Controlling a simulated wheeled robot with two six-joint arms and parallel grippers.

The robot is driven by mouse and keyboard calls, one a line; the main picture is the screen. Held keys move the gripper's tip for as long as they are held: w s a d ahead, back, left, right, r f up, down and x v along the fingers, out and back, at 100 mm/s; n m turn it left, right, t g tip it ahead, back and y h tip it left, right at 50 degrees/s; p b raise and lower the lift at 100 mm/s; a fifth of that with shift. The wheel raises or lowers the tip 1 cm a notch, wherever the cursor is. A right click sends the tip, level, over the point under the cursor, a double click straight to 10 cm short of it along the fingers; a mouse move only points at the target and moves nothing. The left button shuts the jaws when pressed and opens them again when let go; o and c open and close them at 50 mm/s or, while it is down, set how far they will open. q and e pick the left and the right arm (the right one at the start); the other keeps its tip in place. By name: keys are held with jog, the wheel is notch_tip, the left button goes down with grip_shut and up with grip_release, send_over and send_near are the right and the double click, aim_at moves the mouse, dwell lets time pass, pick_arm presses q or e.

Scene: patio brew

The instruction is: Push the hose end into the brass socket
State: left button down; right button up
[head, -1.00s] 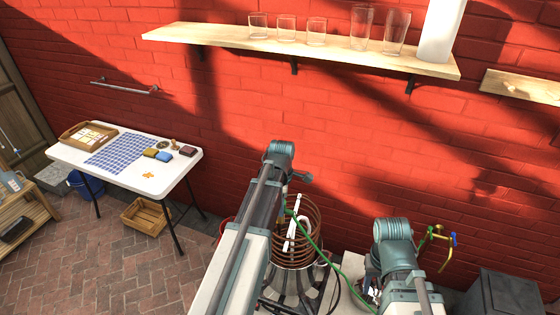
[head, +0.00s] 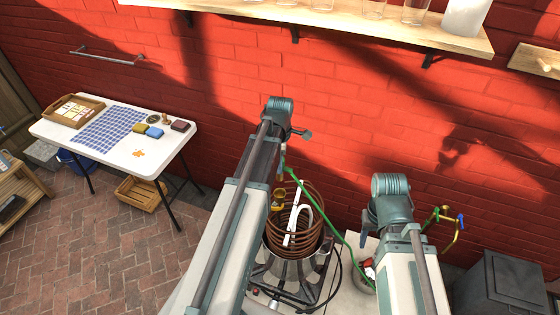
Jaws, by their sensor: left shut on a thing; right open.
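My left gripper (head: 283,165) is shut on the upper end of the green hose (head: 325,212), above the copper coil; the wrist hides part of this grip. The hose runs down to the right. A brass fitting (head: 278,200), likely the brass socket, shows at the upper left of the coil, just below my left gripper. The hose end looks apart from it, but the overlap makes the gap hard to judge. My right gripper (head: 366,238) is low at the right, open, its fingers largely hidden by its own arm.
The copper coil (head: 315,195) stands in a metal pot (head: 290,268) on a burner stand. A brass tap (head: 456,234) with green and blue handles is on the wall at right. A shelf (head: 340,22) with glasses runs above. A white table (head: 180,140) stands left.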

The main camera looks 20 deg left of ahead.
aim_at(280, 180)
pick_arm(q)
jog(key=shift+w+f+b, duration=0.15)
jog(key=shift+f+b, duration=0.15)
jog(key=shift+f, duration=0.15)
jog(key=shift+f+b, duration=2.25)
jog(key=shift+b, duration=0.05)
jog(key=shift+f, duration=0.15)
jog(key=shift+f+b, duration=0.4)
jog(key=shift+b, duration=0.15)
jog(key=shift+f+b, duration=0.4)
jog(key=shift+f, duration=0.2)
jog(key=shift+f+b, duration=0.25)
jog(key=shift+b, duration=0.2)
jog(key=shift+f+b, duration=0.7)
jog(key=shift+f, duration=0.05)
jog(key=shift+f+b, duration=0.4)
jog(key=shift+b, duration=0.05)
